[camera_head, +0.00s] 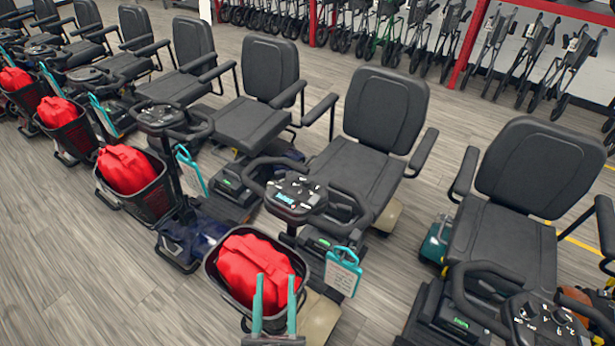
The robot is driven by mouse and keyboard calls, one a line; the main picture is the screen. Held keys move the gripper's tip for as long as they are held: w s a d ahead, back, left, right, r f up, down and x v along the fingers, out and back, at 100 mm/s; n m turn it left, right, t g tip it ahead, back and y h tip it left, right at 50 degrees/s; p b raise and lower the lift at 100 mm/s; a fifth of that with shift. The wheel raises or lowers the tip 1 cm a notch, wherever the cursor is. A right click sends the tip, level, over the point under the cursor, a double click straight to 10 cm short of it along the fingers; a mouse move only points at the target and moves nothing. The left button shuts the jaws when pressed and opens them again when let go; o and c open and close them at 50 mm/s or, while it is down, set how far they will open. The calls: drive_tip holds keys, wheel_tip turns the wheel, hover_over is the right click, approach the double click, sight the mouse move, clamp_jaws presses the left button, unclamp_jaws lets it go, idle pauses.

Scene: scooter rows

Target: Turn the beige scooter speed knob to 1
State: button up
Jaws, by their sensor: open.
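The beige scooter (320,318) stands near the middle, with beige body panels at its front and beside its seat. Its black steering console (297,195) faces up inside a loop handlebar. The console has white markings and a small lit blue display (285,199). The speed knob is too small to make out clearly, and its setting cannot be read. My gripper (275,278) shows two upright teal fingers at the bottom, spread apart with nothing held between them. In the picture the fingers overlap the scooter's front basket, below and left of the console.
A red bag (258,268) fills the basket (214,281). A teal tag (342,271) hangs by the handlebar. Another scooter console (545,322) is at the lower right. More scooters line up to the left. Bare floor (80,270) lies at the lower left.

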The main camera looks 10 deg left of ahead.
drive_tip(key=w+a+r+n+g+y, duration=0.35)
drive_tip(key=a+n+g+y, duration=0.25)
drive_tip(key=a+n+g, duration=0.35)
drive_tip(key=w+a+r+n+g+y, duration=0.2)
drive_tip(key=a+r+n+g+y, duration=0.4)
drive_tip(key=n+g, duration=0.55)
drive_tip(key=w+a+r+n+g+y, duration=0.25)
drive_tip(key=a+n+g+y, duration=0.35)
drive_tip(key=a+n+g, duration=0.5)
drive_tip(key=n+t+h, duration=0.4)
drive_tip(key=t+h, duration=0.4)
drive_tip(key=h, duration=1.1)
hover_over(307, 181)
drive_tip(key=s+a, duration=0.5)
drive_tip(key=a, duration=0.3)
drive_tip(key=f, duration=0.7)
drive_tip(key=shift+w+d+f, duration=0.1)
drive_tip(key=shift+w+d, duration=0.05)
drive_tip(key=shift+w, duration=0.05)
drive_tip(key=w+d+r+m+t+h, duration=0.1)
drive_tip(key=w+d+r+h, duration=0.3)
drive_tip(key=d, duration=0.5)
drive_tip(key=shift+y, duration=0.3)
drive_tip(key=f, duration=0.7)
drive_tip(key=a+f, duration=0.1)
drive_tip(key=f, duration=0.2)
drive_tip(key=shift+w+a+f, duration=0.1)
drive_tip(key=shift+w+f, duration=0.2)
drive_tip(key=shift+w, duration=0.1)
drive_tip(key=c, duration=1)
